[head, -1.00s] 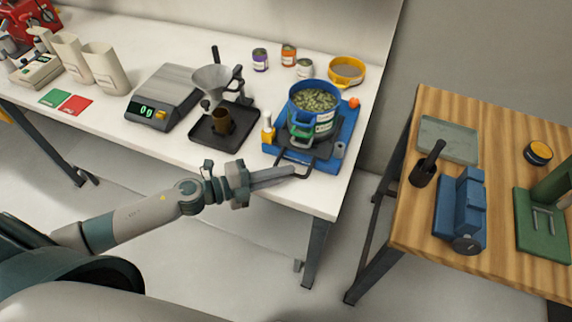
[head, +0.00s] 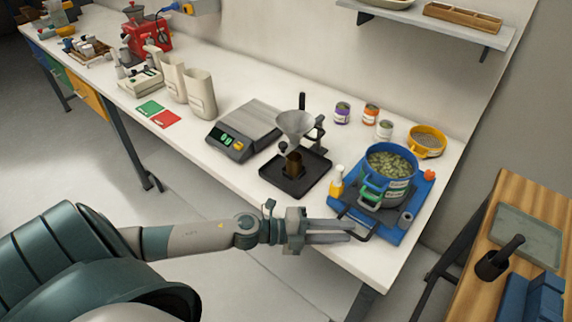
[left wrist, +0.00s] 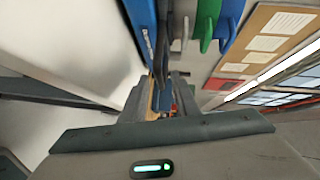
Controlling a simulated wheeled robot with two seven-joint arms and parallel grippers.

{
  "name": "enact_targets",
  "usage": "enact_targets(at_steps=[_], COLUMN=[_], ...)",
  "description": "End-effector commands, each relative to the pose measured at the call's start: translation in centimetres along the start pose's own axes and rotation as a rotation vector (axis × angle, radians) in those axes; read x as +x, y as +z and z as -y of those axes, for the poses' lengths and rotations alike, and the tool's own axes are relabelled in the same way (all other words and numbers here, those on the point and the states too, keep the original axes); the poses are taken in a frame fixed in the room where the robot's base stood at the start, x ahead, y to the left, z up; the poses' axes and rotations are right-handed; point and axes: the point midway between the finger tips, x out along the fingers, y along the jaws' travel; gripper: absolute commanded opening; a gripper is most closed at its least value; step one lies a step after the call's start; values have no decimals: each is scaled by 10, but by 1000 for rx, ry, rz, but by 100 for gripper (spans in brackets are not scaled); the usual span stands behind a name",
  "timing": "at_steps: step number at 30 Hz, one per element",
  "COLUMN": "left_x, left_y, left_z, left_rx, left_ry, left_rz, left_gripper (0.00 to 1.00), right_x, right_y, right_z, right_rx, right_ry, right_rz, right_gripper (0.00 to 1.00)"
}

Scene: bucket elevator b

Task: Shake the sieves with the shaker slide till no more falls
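The blue sieve (head: 368,177), holding green pieces, stands on top of the stack on the shaker slide. A green part (head: 370,195) shows under it. The slide has a blue base (head: 394,236) and a dark bar handle (head: 364,236) at its front left. My left gripper (head: 350,231) is at this handle, its two fingers apart with a gap between them. In the left wrist view the fingers (left wrist: 160,98) also stand apart, with a dark piece between them; I cannot tell whether they touch the handle. My right gripper is out of view.
A funnel stand on a black tray (head: 312,186) and a scale (head: 226,141) are further left. A yellow sieve (head: 427,143) and small jars (head: 384,130) are behind. A wooden table (head: 480,240) stands at right.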

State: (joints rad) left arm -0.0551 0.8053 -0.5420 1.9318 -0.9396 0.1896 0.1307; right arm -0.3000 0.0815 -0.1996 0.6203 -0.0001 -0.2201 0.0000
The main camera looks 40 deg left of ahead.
Motion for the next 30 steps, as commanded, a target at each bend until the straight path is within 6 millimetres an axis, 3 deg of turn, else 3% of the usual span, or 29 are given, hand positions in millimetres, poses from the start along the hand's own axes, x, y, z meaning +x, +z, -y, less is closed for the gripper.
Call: enact_targets(at_steps=[30], left_x=[-115], left_y=[-1], left_z=[-4], left_rx=[-2], left_ry=[4], left_rz=[0], left_gripper=[28], right_x=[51], right_y=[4], right_z=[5], right_rx=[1], right_ry=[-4], right_rz=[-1], right_gripper=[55])
